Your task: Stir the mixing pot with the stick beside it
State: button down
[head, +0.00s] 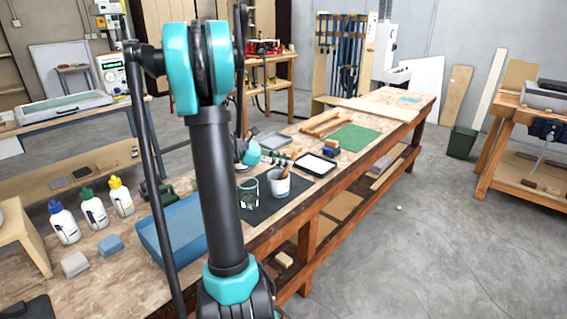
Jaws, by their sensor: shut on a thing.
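A light grey pot (279,187) stands on a dark mat on the long workbench, with a short brown stick (288,170) showing at its rim. A greenish-grey cup (248,193) stands just left of it; I cannot tell for sure which of the two is the mixing pot. My gripper (281,160) is small and partly hidden behind my arm, just above and behind the pot. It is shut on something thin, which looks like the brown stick. The stick's lower end is hidden by the pot wall, and I cannot tell how deep it reaches.
The dark mat (255,212) lies under both vessels. Behind them are a black-rimmed tray (315,165), a blue block and a green mat (354,137). Glue bottles (94,206) and a blue box (172,232) stand left.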

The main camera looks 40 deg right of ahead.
jog(key=shift+s+d+r, duration=0.3)
jog(key=shift+s+r, duration=0.15)
jog(key=shift+r, duration=0.8)
jog(key=shift+s+d+r, duration=0.3)
jog(key=shift+s+r, duration=0.1)
jog(key=shift+r, duration=0.85)
jog(key=shift+s+d+r, duration=0.3)
jog(key=shift+s+r, duration=0.15)
jog(key=shift+r, duration=0.8)
jog(key=shift+r, duration=2.5)
